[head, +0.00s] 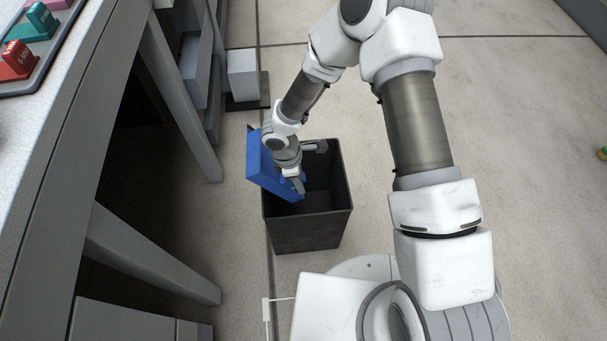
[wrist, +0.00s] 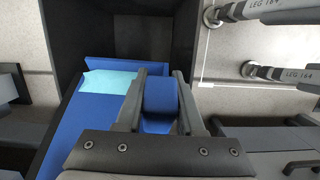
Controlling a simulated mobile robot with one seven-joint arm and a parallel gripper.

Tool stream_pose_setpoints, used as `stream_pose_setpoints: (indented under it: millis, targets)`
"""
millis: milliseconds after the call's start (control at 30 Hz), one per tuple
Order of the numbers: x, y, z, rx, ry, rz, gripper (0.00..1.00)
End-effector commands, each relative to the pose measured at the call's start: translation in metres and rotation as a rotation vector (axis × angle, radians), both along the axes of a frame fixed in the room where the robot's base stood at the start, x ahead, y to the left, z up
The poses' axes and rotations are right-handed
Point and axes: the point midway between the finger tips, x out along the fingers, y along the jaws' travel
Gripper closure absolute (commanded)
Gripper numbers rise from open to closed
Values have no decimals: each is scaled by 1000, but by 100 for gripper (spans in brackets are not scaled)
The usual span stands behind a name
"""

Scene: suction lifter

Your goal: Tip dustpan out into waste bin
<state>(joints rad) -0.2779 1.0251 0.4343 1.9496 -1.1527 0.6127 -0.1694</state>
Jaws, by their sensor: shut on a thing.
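The blue dustpan (head: 261,165) is in my gripper (head: 298,184), over the left part of the dark waste bin (head: 305,233) in the head view. It is tilted, and part of it sticks out past the bin's left rim. In the wrist view my gripper (wrist: 160,85) is shut on the dustpan's blue handle (wrist: 160,98), one finger on each side. A light-blue flat piece (wrist: 108,84) lies on the pan (wrist: 70,125) near its raised edge. The bin's dark inner wall (wrist: 120,30) shows beyond it. The bin's floor is mostly shadowed.
A table (head: 60,180) stands at the left, its legs close to the bin. A tray (head: 45,65) with coloured pieces lies on it. A white block (head: 242,75) on a dark base is behind the bin. The floor to the right is mostly clear.

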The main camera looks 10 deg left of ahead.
Motion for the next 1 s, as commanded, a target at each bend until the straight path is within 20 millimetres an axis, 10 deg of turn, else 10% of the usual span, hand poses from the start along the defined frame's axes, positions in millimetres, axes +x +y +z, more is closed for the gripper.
stream_pose_setpoints:
  millis: [1000]
  targets:
    - [1,-8,-1,135,31,0,100]
